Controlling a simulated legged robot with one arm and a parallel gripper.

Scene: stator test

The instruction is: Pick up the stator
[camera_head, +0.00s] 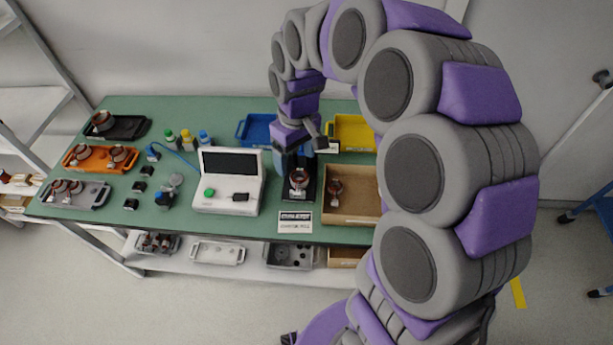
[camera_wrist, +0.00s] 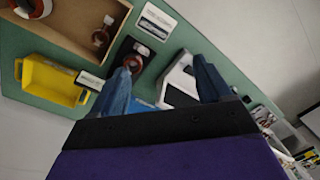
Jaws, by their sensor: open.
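A copper-coloured stator (camera_head: 299,178) sits on a black stand (camera_head: 306,194) near the front edge of the green table, right of the white tester. It also shows in the wrist view (camera_wrist: 133,63), close to the left finger's tip, which partly covers it. My gripper (camera_head: 293,157) is above and just behind this stator in the head view. In the wrist view my gripper (camera_wrist: 163,70) has its two blue fingers wide apart with nothing held between them. More stators lie in the cardboard box (camera_head: 352,220), the orange tray (camera_head: 98,168), the grey tray (camera_head: 90,199) and the black tray (camera_head: 129,131).
The white tester (camera_head: 228,196) with a raised screen stands left of the stand. A blue bin (camera_head: 256,131) and a yellow bin (camera_head: 352,134) are behind. A printed label (camera_head: 295,222) lies in front. Small bottles (camera_head: 187,138) stand at the back left.

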